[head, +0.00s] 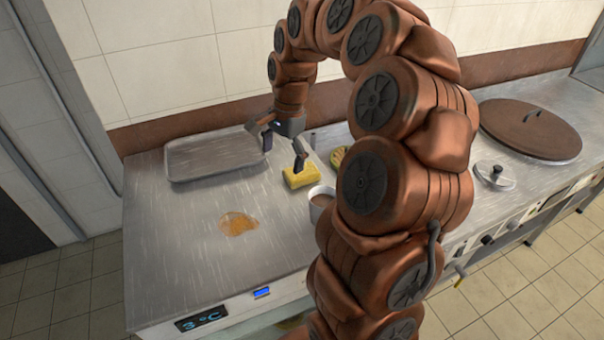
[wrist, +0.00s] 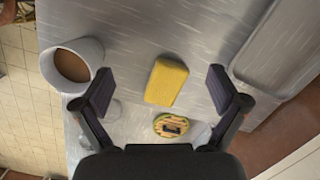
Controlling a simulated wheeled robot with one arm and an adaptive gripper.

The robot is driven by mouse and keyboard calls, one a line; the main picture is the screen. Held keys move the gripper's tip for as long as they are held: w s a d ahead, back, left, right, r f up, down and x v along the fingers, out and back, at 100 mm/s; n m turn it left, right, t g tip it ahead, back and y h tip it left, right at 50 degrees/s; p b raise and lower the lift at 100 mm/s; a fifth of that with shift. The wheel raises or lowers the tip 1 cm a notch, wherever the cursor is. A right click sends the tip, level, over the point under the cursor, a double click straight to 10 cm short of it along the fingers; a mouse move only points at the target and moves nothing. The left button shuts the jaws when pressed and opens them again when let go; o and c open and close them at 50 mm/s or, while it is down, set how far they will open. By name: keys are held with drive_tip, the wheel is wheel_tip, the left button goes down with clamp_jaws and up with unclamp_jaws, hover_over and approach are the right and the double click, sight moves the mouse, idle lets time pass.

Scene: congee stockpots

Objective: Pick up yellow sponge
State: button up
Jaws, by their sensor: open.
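A yellow sponge (head: 301,176) lies flat on the steel counter, below and slightly right of my gripper in the head view. My gripper (head: 283,150) is open and empty above the counter, with one finger over the sponge's near side. In the wrist view the sponge (wrist: 166,83) lies between and a little ahead of the two spread fingertips of my gripper (wrist: 160,90). The gap from the fingers to the counter is hard to judge. No side of the sponge is gripped.
A mug of brown liquid (head: 321,198) stands close right of the sponge. A round green-edged item (wrist: 174,126) lies nearby. A metal tray (head: 215,157) sits at the back left. An orange spill (head: 237,223) marks the counter's open left part. A large brown lid (head: 530,130) is far right.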

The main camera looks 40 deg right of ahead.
sight(301, 175)
drive_tip(key=d+f+m, duration=0.1)
drive_tip(key=d, duration=0.1)
drive_tip(key=w+d+m, duration=0.1)
drive_tip(key=d+m, duration=0.1)
drive_tip(key=d, duration=0.1)
drive_tip(key=w+d+f+m, duration=0.1)
drive_tip(key=d, duration=0.2)
drive_tip(key=shift+f, duration=0.35)
drive_tip(key=shift+m, duration=0.3)
drive_tip(key=shift+a+f+p, duration=0.2)
drive_tip(key=shift+f+p, duration=0.65)
drive_tip(key=shift+f, duration=1.1)
drive_tip(key=shift+a+f+p, duration=0.15)
drive_tip(key=shift+f+p, duration=0.7)
drive_tip(key=shift+f, duration=1.1)
drive_tip(key=shift+c, duration=0.3)
drive_tip(key=c, duration=1.2)
